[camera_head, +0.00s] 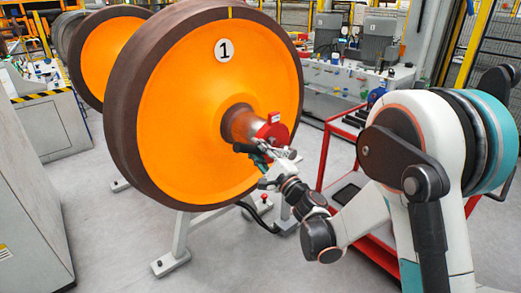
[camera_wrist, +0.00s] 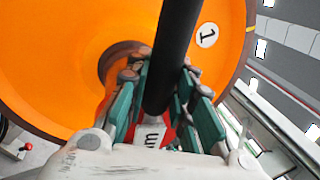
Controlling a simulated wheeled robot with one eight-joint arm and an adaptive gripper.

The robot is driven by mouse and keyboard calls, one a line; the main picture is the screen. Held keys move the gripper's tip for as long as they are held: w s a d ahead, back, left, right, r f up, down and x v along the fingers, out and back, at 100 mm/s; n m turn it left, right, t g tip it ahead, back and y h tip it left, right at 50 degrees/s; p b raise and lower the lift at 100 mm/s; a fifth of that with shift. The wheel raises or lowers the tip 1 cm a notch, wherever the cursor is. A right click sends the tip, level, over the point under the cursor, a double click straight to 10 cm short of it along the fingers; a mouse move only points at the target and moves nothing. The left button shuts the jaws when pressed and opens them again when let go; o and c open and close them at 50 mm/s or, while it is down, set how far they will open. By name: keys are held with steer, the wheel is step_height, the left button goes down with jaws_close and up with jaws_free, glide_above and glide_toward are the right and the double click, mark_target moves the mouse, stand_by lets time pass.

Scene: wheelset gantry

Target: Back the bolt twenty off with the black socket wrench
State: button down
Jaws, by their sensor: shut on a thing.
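My gripper (camera_head: 264,157) is at the hub of the nearer orange wheel (camera_head: 200,85), which is marked with a 1. In the wrist view my gripper (camera_wrist: 160,97) has its green-padded fingers shut on a thick black bar, which I take to be the black socket wrench (camera_wrist: 177,45). The bar runs up across the wheel face. A red part (camera_head: 274,131) sits on the end of the axle stub, right by my fingers. It shows only in part behind the bar in the wrist view. Bolt twenty and the wrench's socket end cannot be made out.
A second orange wheel (camera_head: 105,60) stands behind at the left. A grey cabinet (camera_head: 28,190) is at the left edge. A red cart (camera_head: 342,130) stands right of the wheel, close to my arm. Grey stand feet (camera_head: 170,263) are below the wheel. The floor in front is clear.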

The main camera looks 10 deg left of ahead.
steer(key=shift+s+a+f+n+b, duration=0.2)
steer(key=shift+f+n, duration=0.15)
steer(key=shift+f, duration=0.2)
steer(key=shift+s+a+f+n+b, duration=0.1)
steer(key=shift+f+n+b, duration=0.1)
steer(key=shift+f+n, duration=0.25)
steer(key=shift+s+a+f+n+g+y, duration=0.15)
steer(key=shift+f+n+g+y, duration=0.1)
steer(key=shift+f+n, duration=0.4)
steer(key=shift+s+a+f+n+g+y, duration=0.15)
steer(key=shift+f+n+y, duration=0.15)
steer(key=shift+f+n, duration=0.35)
steer(key=shift+s+a+f+n+g+y, duration=0.15)
steer(key=shift+f+n+g+y, duration=0.1)
steer(key=shift+f+n, duration=0.4)
steer(key=shift+d+f, duration=0.1)
step_height(320, 180, down, 4)
steer(key=n, duration=0.3)
steer(key=shift+g+y, duration=0.3)
steer(key=shift+g, duration=0.05)
